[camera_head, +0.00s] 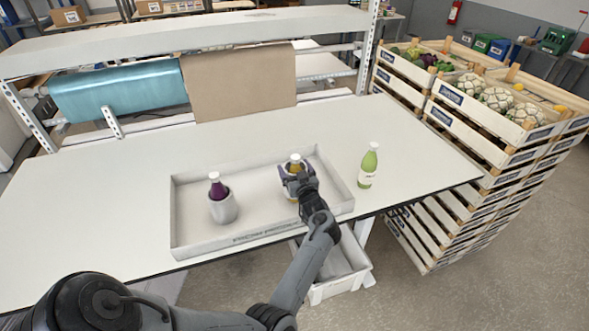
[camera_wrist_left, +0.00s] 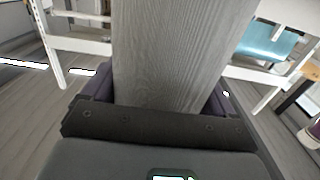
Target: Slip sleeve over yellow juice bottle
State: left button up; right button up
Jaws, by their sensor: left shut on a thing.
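The yellow juice bottle (camera_head: 294,167) stands in the shallow tray, its white cap and upper part showing above my left gripper. My left gripper (camera_head: 297,181) is at the bottle and hides most of its lower part. In the left wrist view the gripper (camera_wrist_left: 160,110) is shut on a grey, wood-grained sleeve (camera_wrist_left: 170,55), seen very close. In the head view this sleeve is mostly hidden, so I cannot tell how far it sits around the bottle. My right gripper is not in view.
A purple bottle (camera_head: 217,186) stands in a grey sleeve (camera_head: 223,208) in the tray (camera_head: 182,238). A green bottle (camera_head: 368,165) stands on the table right of the tray. Vegetable crates (camera_head: 455,122) are stacked at the right. The table's left side (camera_head: 80,200) is clear.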

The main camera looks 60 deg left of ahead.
aim_at(298, 163)
pick_arm(q)
jog(key=shift+f, duration=0.1)
dwell(0.3)
jog(key=o, duration=0.4)
jog(key=shift+o, duration=0.2)
jog(key=shift+r, duration=0.45)
jog(key=r, duration=0.3)
jog(key=shift+w+d+r, duration=0.15)
jog(key=shift+d+r, duration=0.15)
jog(key=shift+d, duration=0.05)
jog(key=w+d+r+b, duration=0.1)
jog(key=w+d+r, duration=0.2)
jog(key=d+r, duration=0.3)
jog(key=d, duration=0.4)
jog(key=shift+w+d+r, duration=0.15)
jog(key=shift+d+r, duration=0.05)
jog(key=shift+r, duration=0.05)
